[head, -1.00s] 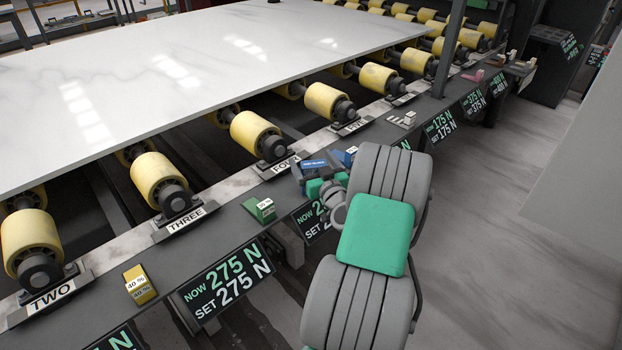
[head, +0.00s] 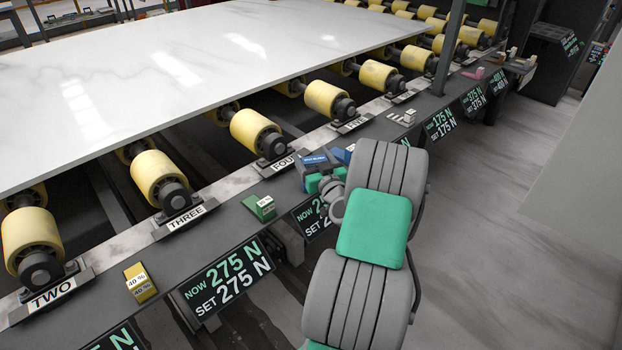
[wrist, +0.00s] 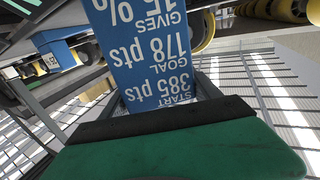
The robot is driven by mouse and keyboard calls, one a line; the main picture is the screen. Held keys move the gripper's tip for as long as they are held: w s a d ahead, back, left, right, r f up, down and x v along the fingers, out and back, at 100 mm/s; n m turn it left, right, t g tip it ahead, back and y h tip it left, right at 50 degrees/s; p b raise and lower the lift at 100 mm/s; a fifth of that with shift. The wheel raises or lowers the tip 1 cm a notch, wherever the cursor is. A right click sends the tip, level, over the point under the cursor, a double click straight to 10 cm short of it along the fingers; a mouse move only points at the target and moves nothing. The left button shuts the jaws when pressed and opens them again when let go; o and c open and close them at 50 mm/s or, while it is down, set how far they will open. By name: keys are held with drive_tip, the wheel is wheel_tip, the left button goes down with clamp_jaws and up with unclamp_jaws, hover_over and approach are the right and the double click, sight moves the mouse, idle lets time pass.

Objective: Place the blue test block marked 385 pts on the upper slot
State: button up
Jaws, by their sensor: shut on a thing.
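The blue test block (wrist: 152,45) fills the upper middle of the wrist view. Its white print appears upside down: START 385 pts, GOAL 178 pts, GIVES 15 %. My gripper (head: 317,182), with green fingers, is shut on it beside the dark ledge near the FOUR label. In the head view the block (head: 315,158) shows as a small blue piece at the fingers. In the wrist view a green finger pad (wrist: 175,150) covers the bottom and hides the block's lower end. I cannot make out which place is the upper slot.
A second blue piece (head: 342,155) lies just right of the held block. A green block (head: 264,206) and a yellow 40 % block (head: 139,283) sit on the ledge. Yellow rollers (head: 256,133) and the white slab (head: 180,75) lie behind. Grey floor (head: 490,220) is clear at right.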

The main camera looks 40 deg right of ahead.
drive_tip(key=c, duration=0.7)
drive_tip(key=shift+r, duration=0.1)
clamp_jaws()
drive_tip(key=shift+r, duration=0.1)
